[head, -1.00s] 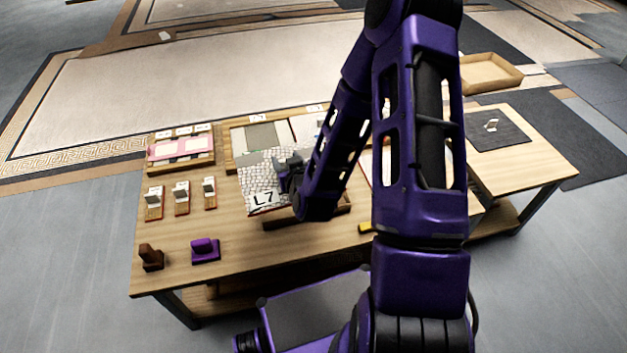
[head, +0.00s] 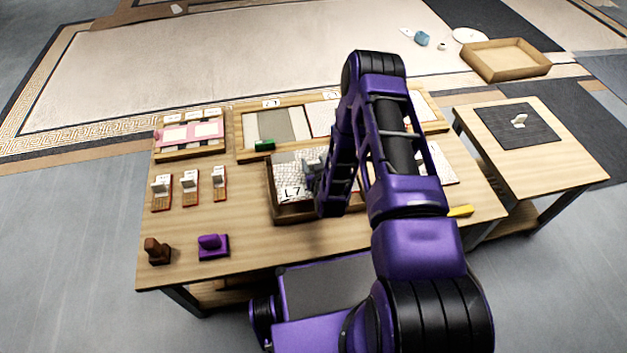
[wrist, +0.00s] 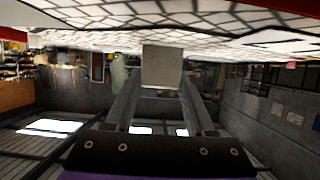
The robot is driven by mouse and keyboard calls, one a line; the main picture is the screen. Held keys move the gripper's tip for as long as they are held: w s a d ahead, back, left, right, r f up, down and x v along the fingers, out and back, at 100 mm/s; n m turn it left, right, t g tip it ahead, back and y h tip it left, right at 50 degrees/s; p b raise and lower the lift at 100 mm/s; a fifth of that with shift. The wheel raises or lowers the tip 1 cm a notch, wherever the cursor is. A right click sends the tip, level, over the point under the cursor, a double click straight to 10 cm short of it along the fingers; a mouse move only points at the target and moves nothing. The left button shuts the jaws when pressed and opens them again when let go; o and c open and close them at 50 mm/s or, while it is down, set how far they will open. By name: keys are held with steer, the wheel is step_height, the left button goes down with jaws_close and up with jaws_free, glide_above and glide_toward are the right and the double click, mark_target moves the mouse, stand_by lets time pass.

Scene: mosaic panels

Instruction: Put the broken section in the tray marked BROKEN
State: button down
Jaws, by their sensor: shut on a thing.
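The mosaic section marked L7 (head: 285,168) is pale with dark joint lines. My gripper (head: 312,174) is shut on it, partly hidden by my own arm. In the head view the section lies within the outline of a brown walled tray (head: 297,214) at the middle of the table; I cannot tell whether it touches the tray floor. No marking on this tray is readable. In the wrist view the section (wrist: 90,18) spans the top with a dark jagged line at right, and my fingers (wrist: 160,68) meet at a grey block below it.
A wooden rack (head: 240,153) with panels and a green block (head: 265,145) stand behind the tray. A pink stand (head: 190,135), small card holders, a brown stamp (head: 156,250) and a purple stamp (head: 212,245) are at left. A side table (head: 563,150) is at right.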

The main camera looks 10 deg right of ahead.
steer(key=shift+w+f+b, duration=0.1)
steer(key=shift+f+b, duration=0.3)
steer(key=shift+f, duration=2.9)
steer(key=shift+f, duration=0.15)
steer(key=shift+c, duration=1.2)
jaws_free()
steer(key=p+v, duration=0.1)
steer(key=v, duration=1.1)
